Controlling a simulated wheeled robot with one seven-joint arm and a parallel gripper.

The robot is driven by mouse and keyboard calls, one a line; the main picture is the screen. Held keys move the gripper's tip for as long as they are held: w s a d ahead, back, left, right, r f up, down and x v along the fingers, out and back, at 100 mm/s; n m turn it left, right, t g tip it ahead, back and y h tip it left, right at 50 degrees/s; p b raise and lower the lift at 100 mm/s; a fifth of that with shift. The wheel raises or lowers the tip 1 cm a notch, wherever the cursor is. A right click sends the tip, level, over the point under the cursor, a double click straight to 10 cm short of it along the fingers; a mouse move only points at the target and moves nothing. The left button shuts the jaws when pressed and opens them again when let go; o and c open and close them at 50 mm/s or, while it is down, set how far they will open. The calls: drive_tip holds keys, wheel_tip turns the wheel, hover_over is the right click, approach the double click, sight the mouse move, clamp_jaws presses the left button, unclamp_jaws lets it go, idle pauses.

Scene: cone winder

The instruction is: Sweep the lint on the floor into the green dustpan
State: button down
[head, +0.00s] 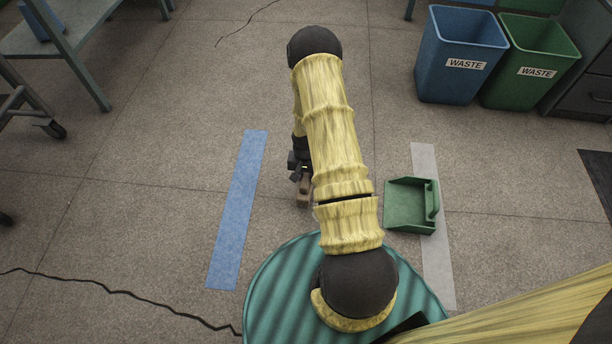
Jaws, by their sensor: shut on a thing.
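The green dustpan (405,207) lies on the floor to the right of my arm, partly over a pale grey strip. Its low open side faces left and its raised back is on the right. My gripper (300,178) is low over the floor, left of the dustpan, and partly covered by my arm. I cannot tell whether the tool touches the floor. I can make out no lint; some floor is hidden behind my arm.
A blue strip (238,208) lies on the floor left of my gripper, and the grey strip (437,260) lies on the right. Blue (440,75) and green (520,88) waste bins stand at the back right. A bench (70,35) and a caster (55,130) are at the left.

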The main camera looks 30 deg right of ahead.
drive_tip(key=shift+r+p, duration=1.75)
drive_tip(key=shift+r, duration=0.5)
drive_tip(key=shift+f, duration=0.1)
drive_tip(key=w+a+r+n+p, duration=0.1)
drive_tip(key=a+r+p, duration=0.3)
drive_tip(key=r, duration=0.7)
drive_tip(key=w+a+r+n+p, duration=0.2)
drive_tip(key=a+r+n+p, duration=0.2)
drive_tip(key=r+p, duration=0.3)
drive_tip(key=w+a+r+n+p, duration=0.1)
drive_tip(key=a+r+p, duration=0.4)
drive_tip(key=r, duration=1.1)
drive_tip(key=shift+w+a+n, duration=0.15)
drive_tip(key=shift+a+n, duration=0.1)
drive_tip(key=shift+n, duration=0.55)
drive_tip(key=shift+w, duration=0.1)
